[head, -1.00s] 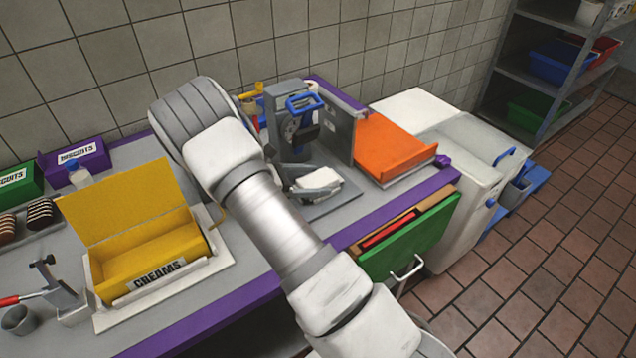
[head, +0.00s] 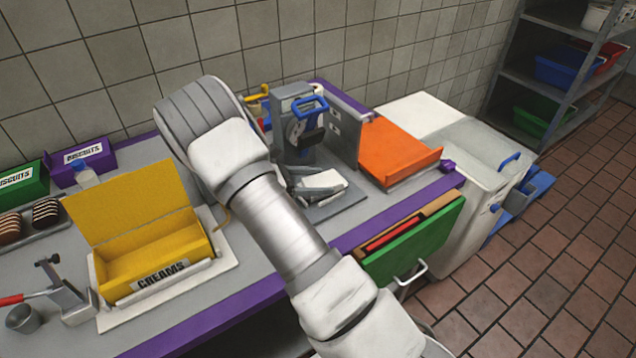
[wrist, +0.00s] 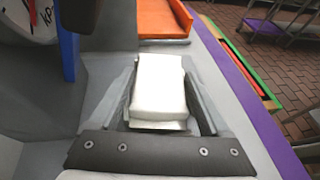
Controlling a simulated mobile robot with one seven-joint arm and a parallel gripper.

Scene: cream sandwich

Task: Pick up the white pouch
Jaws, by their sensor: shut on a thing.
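The white pouch (head: 328,180) is at the foot of the grey machine with the blue handle, over its grey base plate. It also shows in the wrist view (wrist: 158,85), lying between the two grey fingers. My gripper (head: 318,184) is shut on the pouch, one finger along each side; it fills the lower middle of the wrist view (wrist: 163,100). I cannot tell whether the pouch touches the plate beneath. My arm hides part of the counter behind it.
The grey machine (head: 290,105) with its blue handle (head: 308,106) stands close behind the gripper. An orange tray (head: 400,150) is to the right. A green-fronted drawer (head: 415,245) stands open below. The open yellow creams box (head: 150,250) is at left.

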